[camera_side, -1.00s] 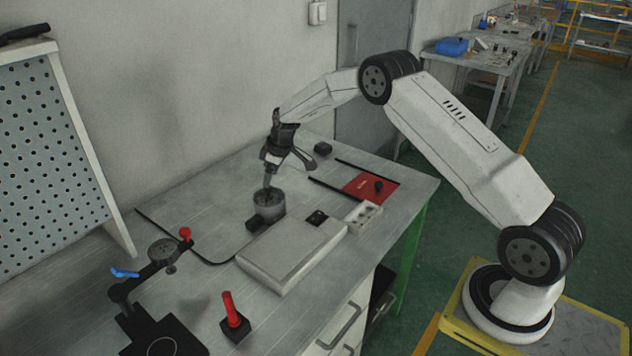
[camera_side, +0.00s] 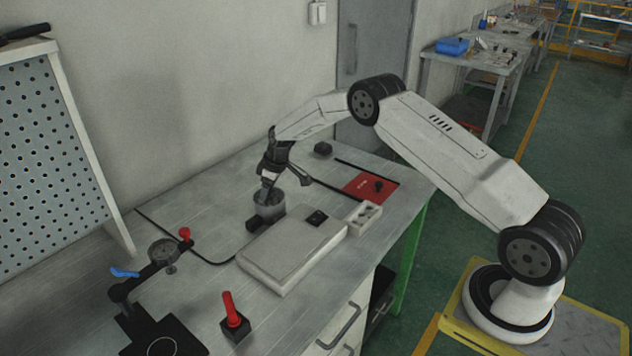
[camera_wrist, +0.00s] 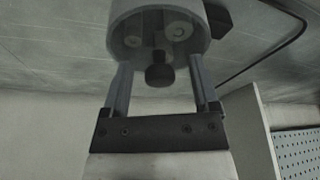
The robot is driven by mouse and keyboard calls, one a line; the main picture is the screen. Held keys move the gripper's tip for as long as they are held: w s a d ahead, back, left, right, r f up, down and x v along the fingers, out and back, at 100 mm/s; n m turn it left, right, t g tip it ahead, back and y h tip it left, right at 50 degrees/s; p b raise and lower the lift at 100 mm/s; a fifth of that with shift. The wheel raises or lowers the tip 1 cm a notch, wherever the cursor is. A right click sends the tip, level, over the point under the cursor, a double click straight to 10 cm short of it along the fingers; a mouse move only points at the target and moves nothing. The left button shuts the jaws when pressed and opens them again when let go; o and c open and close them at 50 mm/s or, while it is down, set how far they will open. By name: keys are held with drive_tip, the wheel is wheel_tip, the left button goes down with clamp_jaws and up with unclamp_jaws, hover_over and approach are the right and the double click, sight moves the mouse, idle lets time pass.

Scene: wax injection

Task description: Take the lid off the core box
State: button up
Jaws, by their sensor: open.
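A round grey metal pot (camera_side: 272,211), which I take to be the core box, stands on the workbench beside a flat pale case. In the wrist view its round top (camera_wrist: 140,42) shows two round fittings and a dark knob (camera_wrist: 159,72). My gripper (camera_side: 267,189) points down just over the pot. In the wrist view my gripper (camera_wrist: 160,84) is open, one finger on each side of the knob, with a gap on both sides. I cannot make out the seam between lid and box, nor how far the fingertips are from the top.
The flat pale case (camera_side: 292,252) lies close in front of the pot. A small white tray (camera_side: 364,224) and a red mat (camera_side: 362,187) are to the right. A red-handled tool (camera_side: 231,313) stands in front. A fixture with a blue lever (camera_side: 124,273) is at left.

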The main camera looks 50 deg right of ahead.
clamp_jaws()
idle(0.3)
drive_tip(key=shift+r, duration=0.1)
drive_tip(key=shift+r, duration=1.65)
drive_tip(key=s+a+r, duration=0.2)
drive_tip(key=s+r, duration=0.7)
drive_tip(key=s, duration=0.4)
drive_tip(key=shift+s+r, duration=0.25)
drive_tip(key=shift+s, duration=0.15)
